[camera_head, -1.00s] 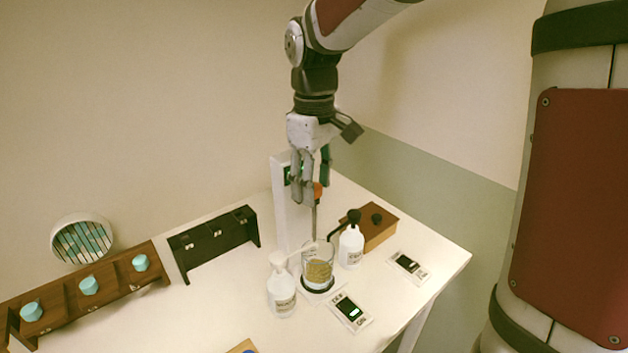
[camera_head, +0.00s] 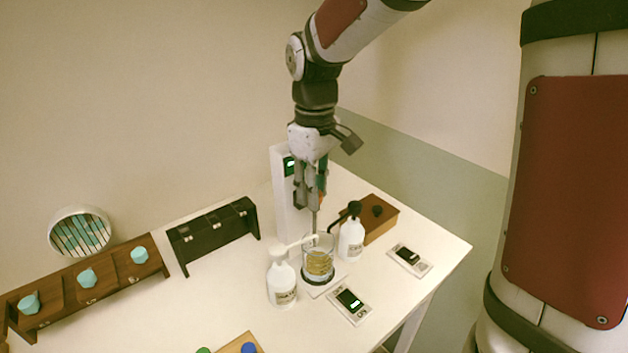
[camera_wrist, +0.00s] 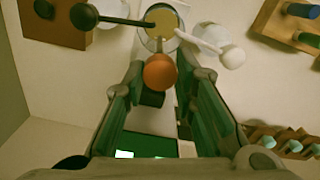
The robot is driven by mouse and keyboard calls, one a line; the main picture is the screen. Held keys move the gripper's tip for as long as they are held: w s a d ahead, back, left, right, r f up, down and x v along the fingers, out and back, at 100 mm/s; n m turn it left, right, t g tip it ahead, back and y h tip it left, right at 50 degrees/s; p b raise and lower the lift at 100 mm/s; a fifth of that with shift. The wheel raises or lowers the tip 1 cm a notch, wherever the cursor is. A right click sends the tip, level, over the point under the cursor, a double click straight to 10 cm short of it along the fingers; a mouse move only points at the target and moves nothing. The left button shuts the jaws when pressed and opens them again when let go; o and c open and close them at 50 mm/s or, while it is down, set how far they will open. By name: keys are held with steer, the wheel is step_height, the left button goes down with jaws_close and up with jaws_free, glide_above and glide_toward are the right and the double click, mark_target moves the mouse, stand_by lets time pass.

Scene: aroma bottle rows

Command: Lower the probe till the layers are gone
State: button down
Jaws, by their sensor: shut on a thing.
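My gripper (camera_head: 312,190) is shut on the probe, which has an orange knob (camera_wrist: 160,72) and a thin grey shaft (camera_head: 314,222). The probe is upright, and its lower end reaches the glass beaker (camera_head: 319,262) at the mouth; I cannot tell how deep the tip is. The beaker holds a yellowish-brown liquid, which shows as a tan disc in the wrist view (camera_wrist: 166,20). Layers in it are too small to make out.
White pump bottles stand close on both sides of the beaker, left (camera_head: 281,280) and right (camera_head: 351,240). A white column (camera_head: 284,200) rises behind.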

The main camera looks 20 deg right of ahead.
steer(key=c, duration=1.3)
jaws_free()
steer(key=shift+r, duration=0.1)
step_height(320, 180, up, 12)
